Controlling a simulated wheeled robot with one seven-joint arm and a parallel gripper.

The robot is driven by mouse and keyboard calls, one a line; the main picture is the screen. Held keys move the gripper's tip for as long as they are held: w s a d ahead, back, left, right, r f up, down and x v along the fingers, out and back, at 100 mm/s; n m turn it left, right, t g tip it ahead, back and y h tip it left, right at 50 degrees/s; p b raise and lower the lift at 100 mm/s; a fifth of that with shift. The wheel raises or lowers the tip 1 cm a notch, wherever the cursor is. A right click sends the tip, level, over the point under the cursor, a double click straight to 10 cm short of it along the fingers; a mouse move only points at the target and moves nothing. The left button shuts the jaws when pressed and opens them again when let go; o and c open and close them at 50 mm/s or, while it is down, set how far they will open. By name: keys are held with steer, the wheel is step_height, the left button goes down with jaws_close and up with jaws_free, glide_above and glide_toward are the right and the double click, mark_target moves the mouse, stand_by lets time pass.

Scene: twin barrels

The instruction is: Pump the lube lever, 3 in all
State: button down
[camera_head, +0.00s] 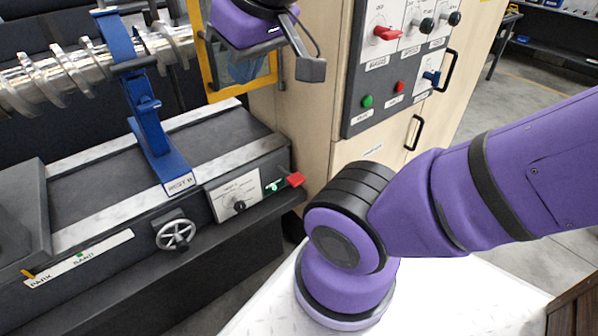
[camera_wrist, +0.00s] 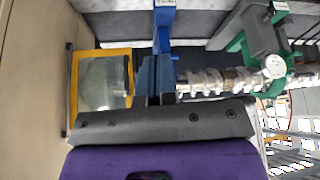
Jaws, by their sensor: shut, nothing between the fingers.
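A red-tipped lever (camera_head: 293,180) sticks out at the right end of the machine's front, beside a small green light. A red handle (camera_head: 387,33) is on the upright control panel. Their labels are too small to read, so I cannot tell which is the lube lever. My gripper (camera_wrist: 153,99) is shut and empty in the wrist view, with a blue steady rest (camera_wrist: 163,22) beyond its fingers. In the head view my purple wrist is at the top, above and apart from the red-tipped lever; the fingers do not show clearly there.
A handwheel (camera_head: 176,235) and a white dial plate (camera_head: 236,195) are on the machine's front. The control panel (camera_head: 356,118) has green and red buttons. A yellow-framed screen (camera_wrist: 103,57) stands near my gripper.

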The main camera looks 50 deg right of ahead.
steer(key=n+g+h, duration=0.8)
steer(key=h, duration=0.1)
glide_above(291, 175)
steer(key=w, duration=0.2)
step_height(291, 175, down, 40)
steer(key=shift+s+d+f, duration=0.15)
steer(key=shift+s+d, duration=0.1)
steer(key=shift+d, duration=0.1)
steer(key=shift+s+a+f, duration=0.1)
steer(key=shift+s+f, duration=0.1)
steer(key=shift+f, duration=1.25)
steer(key=shift+s+a+f, duration=0.1)
steer(key=shift+s+f, duration=0.15)
steer(key=shift+f, duration=1.2)
steer(key=shift+s+f, duration=0.2)
steer(key=shift+f, duration=1.25)
